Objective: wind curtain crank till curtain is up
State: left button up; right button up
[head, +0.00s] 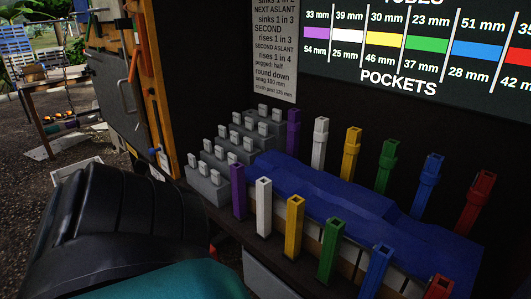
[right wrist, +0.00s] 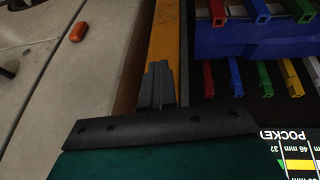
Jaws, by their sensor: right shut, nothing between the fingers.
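A crumpled blue cloth (head: 335,195) lies between two rows of coloured square tubes in the head view; I cannot tell whether it is the curtain. A small blue handle-like part (head: 154,151) sits low by the orange wooden post (head: 143,70); I cannot tell whether it is the crank. In the right wrist view my right gripper (right wrist: 158,85) is shut and empty, its grey fingers together in front of an orange-yellow beam (right wrist: 165,35). The fingers show no crank between them. My left gripper does not show in either view.
Stepped grey blocks (head: 235,145) with light pegs stand left of the cloth. A dark sign (head: 420,45) and a white text sheet (head: 274,45) hang behind. An orange object (right wrist: 80,32) lies on pale slabs. A wooden bench (head: 65,100) stands outside at left.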

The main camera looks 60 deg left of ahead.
jog(key=shift+o, duration=1.4)
jog(key=shift+s+a+f, duration=0.25)
jog(key=shift+s+f, duration=0.05)
jog(key=shift+f, duration=0.1)
jog(key=shift+o, duration=0.4)
jog(key=shift+s+a+r+p, duration=0.1)
jog(key=shift+s+r+p, duration=0.05)
jog(key=shift+r+p, duration=0.35)
jog(key=shift+s+a+r+p, duration=0.1)
jog(key=shift+r+p, duration=0.15)
jog(key=shift+r, duration=0.3)
jog(key=shift+o, duration=1)
jog(key=shift+p+v, duration=0.5)
jog(key=shift+v, duration=0.35)
jog(key=o, duration=0.8)
jog(key=shift+s+a+r+p, duration=0.15)
jog(key=shift+s+r+p, duration=0.2)
jog(key=shift+r, duration=0.2)
jog(key=p+v, duration=0.2)
jog(key=v, duration=0.1)
jog(key=shift+r, duration=0.2)
